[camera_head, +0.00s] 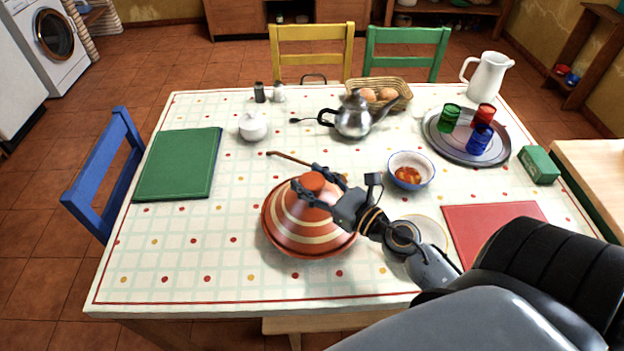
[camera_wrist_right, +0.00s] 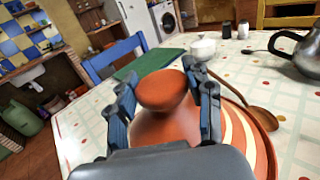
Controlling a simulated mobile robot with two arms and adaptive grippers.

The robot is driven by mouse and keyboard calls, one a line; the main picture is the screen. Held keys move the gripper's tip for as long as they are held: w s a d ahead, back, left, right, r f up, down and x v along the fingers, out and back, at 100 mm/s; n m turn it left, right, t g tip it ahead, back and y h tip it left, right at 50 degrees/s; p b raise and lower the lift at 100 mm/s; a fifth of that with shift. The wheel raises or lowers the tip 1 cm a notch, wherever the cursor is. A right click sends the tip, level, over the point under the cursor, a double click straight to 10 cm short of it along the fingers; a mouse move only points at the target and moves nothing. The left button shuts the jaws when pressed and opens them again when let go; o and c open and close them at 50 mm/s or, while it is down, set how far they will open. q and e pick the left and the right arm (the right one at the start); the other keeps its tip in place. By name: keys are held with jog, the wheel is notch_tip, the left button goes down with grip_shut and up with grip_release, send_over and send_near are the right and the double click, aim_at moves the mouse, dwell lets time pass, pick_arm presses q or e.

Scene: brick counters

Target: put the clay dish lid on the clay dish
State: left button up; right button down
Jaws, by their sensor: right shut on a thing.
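The clay dish lid (camera_head: 305,226) is a terracotta cone with cream bands and a round knob. It stands over the clay dish (camera_head: 268,236), whose rim shows as a thin edge below it. The lid looks upright and centred; I cannot tell whether any small gap is left between them. My right gripper (camera_head: 312,189) is shut on the lid's knob, one finger on each side. The right wrist view shows the knob (camera_wrist_right: 163,90) between the fingers. The inside of the dish is hidden. My left gripper is not in view.
A wooden spoon (camera_head: 289,158) lies just behind the dish. A soup bowl (camera_head: 410,171) and a plate (camera_head: 432,230) are to the right. A teapot (camera_head: 354,118), egg basket (camera_head: 392,88) and cup tray (camera_head: 442,145) stand farther back. The table's front left is clear.

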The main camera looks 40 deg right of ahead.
jog(key=shift+r, duration=0.15)
jog(key=shift+c, duration=2.3)
grip_release()
jog(key=shift+f, duration=0.2)
jog(key=shift+s, duration=0.1)
jog(key=v, duration=1.2)
